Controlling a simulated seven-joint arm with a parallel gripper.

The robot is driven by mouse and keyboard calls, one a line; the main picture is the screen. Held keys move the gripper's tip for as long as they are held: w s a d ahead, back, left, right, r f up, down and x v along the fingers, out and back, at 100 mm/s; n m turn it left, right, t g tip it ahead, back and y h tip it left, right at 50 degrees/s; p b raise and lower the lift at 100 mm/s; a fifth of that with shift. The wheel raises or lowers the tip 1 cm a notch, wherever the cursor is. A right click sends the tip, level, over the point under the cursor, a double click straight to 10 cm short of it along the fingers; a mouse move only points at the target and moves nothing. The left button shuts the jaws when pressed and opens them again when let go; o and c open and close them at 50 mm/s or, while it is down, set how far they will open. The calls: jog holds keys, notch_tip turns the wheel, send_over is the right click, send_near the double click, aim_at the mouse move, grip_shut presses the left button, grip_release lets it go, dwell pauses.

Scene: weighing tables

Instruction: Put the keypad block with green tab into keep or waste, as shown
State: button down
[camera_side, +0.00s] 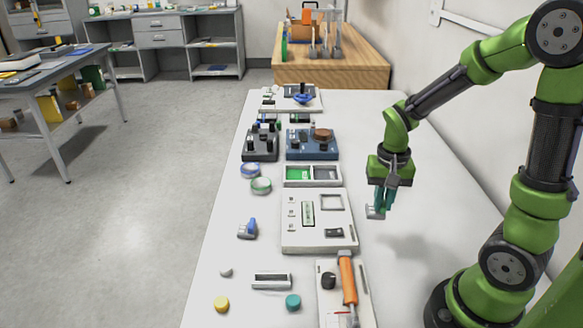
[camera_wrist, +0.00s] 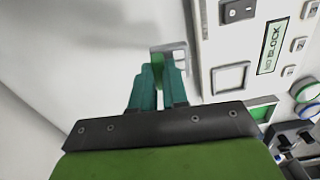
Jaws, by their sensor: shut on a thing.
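My gripper (camera_side: 382,208) is shut on a small grey block (camera_side: 374,212), held above the white table to the right of the white panel. The white panel (camera_side: 290,240) has an empty square frame (camera_side: 332,201), a rocker switch (camera_side: 334,232) and a narrow display (camera_side: 308,213). The display (camera_wrist: 272,46) appears to read "NO BLOCK". Behind the panel is a tray with a green compartment (camera_side: 299,174) and a grey compartment (camera_side: 326,173); their labels are unreadable.
An orange-handled tool (camera_side: 347,278) lies on a board at the front. A blue-and-grey part (camera_side: 248,229), tape rings (camera_side: 261,185) and coloured knobs (camera_side: 293,302) are left and in front. The table's right side is clear.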

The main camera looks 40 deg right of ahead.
jog(key=w+d, duration=0.1)
jog(key=w, duration=0.1)
jog(key=w+d+f, duration=0.1)
jog(key=w+d, duration=0.1)
jog(key=shift+w+d+f, duration=0.1)
jog(key=shift+w+d, duration=0.1)
jog(key=shift+w, duration=0.1)
jog(key=shift+n, duration=0.5)
jog(key=w+d, duration=0.2)
jog(key=w, duration=0.4)
jog(key=w+d, duration=0.2)
jog(key=w, duration=0.4)
jog(key=w+d+f, duration=0.1)
jog(key=w+d, duration=0.1)
jog(key=w, duration=0.4)
jog(key=shift+w+d, duration=0.1)
jog(key=shift+d, duration=0.15)
jog(key=shift+f, duration=1.7)
jog(key=shift+f, duration=0.1)
jog(key=c, duration=1.6)
grip_release()
jog(key=shift+f, duration=0.15)
jog(key=o, duration=0.5)
jog(key=shift+c, duration=0.2)
